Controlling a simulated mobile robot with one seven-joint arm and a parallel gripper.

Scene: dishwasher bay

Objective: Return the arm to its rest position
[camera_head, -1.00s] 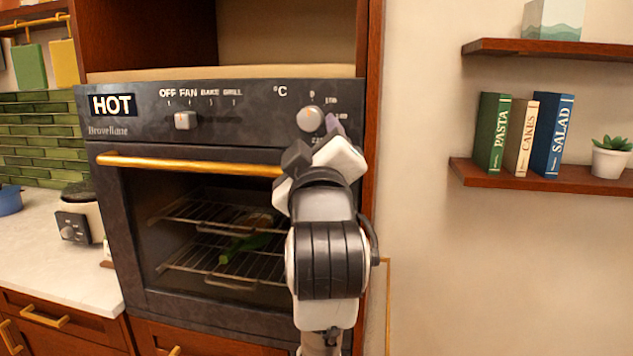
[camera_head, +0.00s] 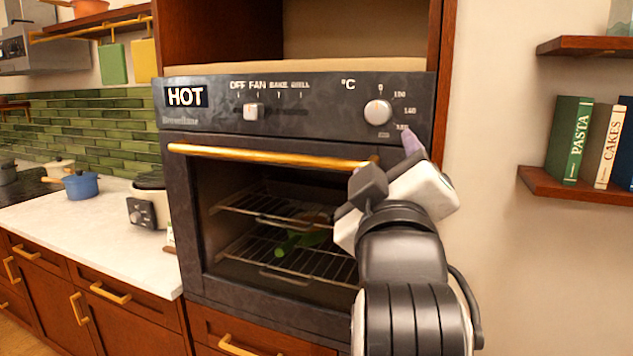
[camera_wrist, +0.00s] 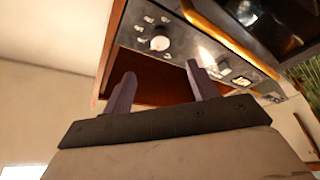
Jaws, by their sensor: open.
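My gripper (camera_wrist: 160,92) is open and empty in the wrist view, with its two purple-grey fingers spread apart. In the head view one fingertip of my gripper (camera_head: 412,143) shows just below the right knob; the rest is hidden behind my wrist. My arm rises from the bottom right in front of the oven's right side. The wall oven (camera_head: 330,91) has its door shut, and its display (camera_head: 187,96) reads HOT. The right knob (camera_head: 378,112) also shows in the wrist view (camera_wrist: 160,43). I cannot tell whether the fingertip touches the panel.
The gold oven handle (camera_head: 250,154) runs across the door near my wrist. A counter (camera_head: 85,213) with a blue pot (camera_head: 81,185) is at left. A shelf (camera_head: 580,189) with books is at right. The wall (camera_head: 495,230) between oven and shelf is bare.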

